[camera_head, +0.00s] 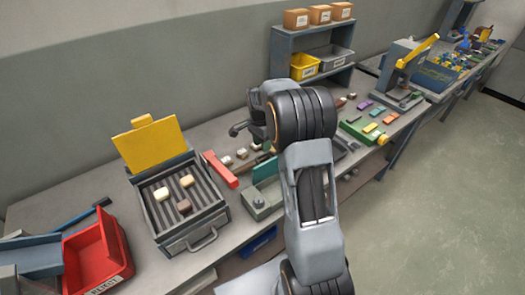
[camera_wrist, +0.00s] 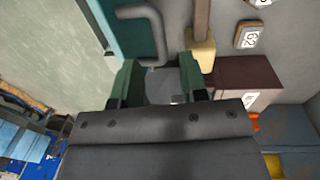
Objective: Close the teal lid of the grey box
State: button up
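In the wrist view a teal panel (camera_wrist: 128,40) with a bent grey handle (camera_wrist: 157,28) lies just beyond my gripper (camera_wrist: 158,82). The green fingers stand apart, with a grey surface showing between them. The handle is not between the fingers, and I cannot tell whether a finger touches the panel. In the head view my arm hides the gripper. A teal plate (camera_head: 266,170) stands upright at a low green-grey block left of my arm. I cannot tell whether it is the same teal panel. I cannot make out the rest of the grey box.
A grey ribbed tray box (camera_head: 207,216) with a raised yellow lid (camera_head: 150,145) stands at left. A red bin (camera_head: 120,250) is beside it. A shelf with cartons and a yellow bin (camera_head: 303,66) stands behind my arm. Small items crowd the bench; the floor (camera_head: 450,210) is clear.

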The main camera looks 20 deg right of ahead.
jog(key=shift+s+f, duration=0.2)
jog(key=shift+f, duration=1.9)
grip_shut()
